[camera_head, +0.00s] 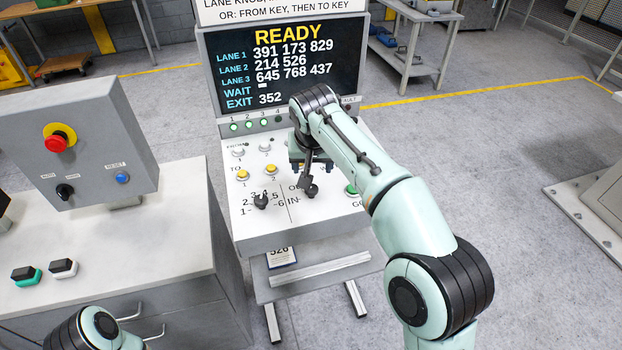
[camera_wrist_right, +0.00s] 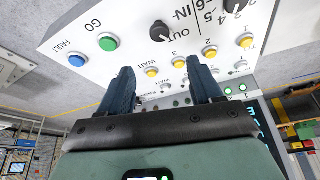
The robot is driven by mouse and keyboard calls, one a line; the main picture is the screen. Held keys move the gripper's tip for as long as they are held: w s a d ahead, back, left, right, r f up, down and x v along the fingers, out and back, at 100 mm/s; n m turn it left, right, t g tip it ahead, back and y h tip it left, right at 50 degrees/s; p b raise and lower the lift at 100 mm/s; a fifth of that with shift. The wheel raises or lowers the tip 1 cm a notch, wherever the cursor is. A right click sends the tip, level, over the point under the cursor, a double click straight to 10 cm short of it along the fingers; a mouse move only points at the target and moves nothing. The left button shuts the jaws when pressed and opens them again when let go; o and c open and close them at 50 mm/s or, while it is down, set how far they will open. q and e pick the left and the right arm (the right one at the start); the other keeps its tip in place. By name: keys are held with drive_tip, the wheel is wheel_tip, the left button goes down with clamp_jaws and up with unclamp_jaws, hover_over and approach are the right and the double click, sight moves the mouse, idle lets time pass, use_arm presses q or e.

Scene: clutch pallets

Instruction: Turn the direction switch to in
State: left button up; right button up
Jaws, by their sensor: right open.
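The direction switch is a black knob beside the OUT and IN labels on the sloped white console panel (camera_head: 275,228). In the head view the switch (camera_head: 312,190) is just below my right gripper (camera_head: 308,166), which partly covers the OUT label. In the right wrist view the switch (camera_wrist_right: 160,31) lies beyond the fingertips, between their lines. My right gripper (camera_wrist_right: 163,76) is open there, with nothing between its two dark blue fingers. I cannot tell for sure which label the switch points at. My left gripper is out of view.
The black lane knob (camera_head: 261,200) is left of the switch. A green GO button (camera_head: 351,190) is to its right. Yellow buttons (camera_head: 271,169) sit above. The screen (camera_head: 285,70) reads READY. A grey cabinet with a red emergency button (camera_head: 57,143) stands at left.

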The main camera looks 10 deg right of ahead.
sight(312, 188)
drive_tip(key=x, duration=1.2)
drive_tip(key=shift+f+b, duration=0.35)
drive_tip(key=c, duration=1)
